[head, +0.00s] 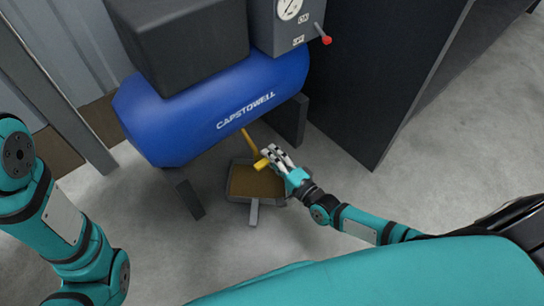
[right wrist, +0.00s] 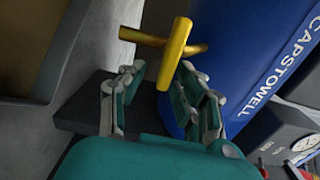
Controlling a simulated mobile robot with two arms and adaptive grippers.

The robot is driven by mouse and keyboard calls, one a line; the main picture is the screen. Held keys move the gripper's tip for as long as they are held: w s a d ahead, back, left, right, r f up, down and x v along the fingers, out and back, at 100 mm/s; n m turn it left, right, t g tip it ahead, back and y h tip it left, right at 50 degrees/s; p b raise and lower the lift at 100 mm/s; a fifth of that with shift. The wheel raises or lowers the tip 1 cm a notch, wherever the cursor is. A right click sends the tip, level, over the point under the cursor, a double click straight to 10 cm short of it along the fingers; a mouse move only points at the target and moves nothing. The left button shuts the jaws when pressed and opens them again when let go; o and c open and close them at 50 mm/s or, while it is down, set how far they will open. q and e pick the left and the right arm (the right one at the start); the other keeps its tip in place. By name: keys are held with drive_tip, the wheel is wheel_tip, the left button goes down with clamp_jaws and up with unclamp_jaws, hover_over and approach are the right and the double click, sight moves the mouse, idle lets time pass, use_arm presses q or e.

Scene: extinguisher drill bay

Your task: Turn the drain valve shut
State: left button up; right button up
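The yellow drain valve (head: 261,163) hangs on a thin yellow pipe (head: 249,139) below the blue tank (head: 215,108), lettered CAPSTOWELL. My right gripper (head: 273,156) is right beside the valve in the head view. In the right wrist view, the yellow valve handle (right wrist: 175,52) reaches down between the two fingertips of my right gripper (right wrist: 163,70). The fingers stand apart with gaps beside the handle, so the gripper is open. My left arm shows at the left of the head view, but its gripper is out of the picture.
A grey tray (head: 233,196) with brown contents lies on the floor under the valve. Dark tank legs (head: 185,192) stand nearby. A grey box with a gauge (head: 289,8) and a red-knobbed lever (head: 326,40) is above. A tall black cabinet (head: 375,75) stands at right; floor beyond is clear.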

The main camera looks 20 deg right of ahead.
drive_tip(key=v, duration=1.2)
drive_tip(key=shift+r, duration=0.1)
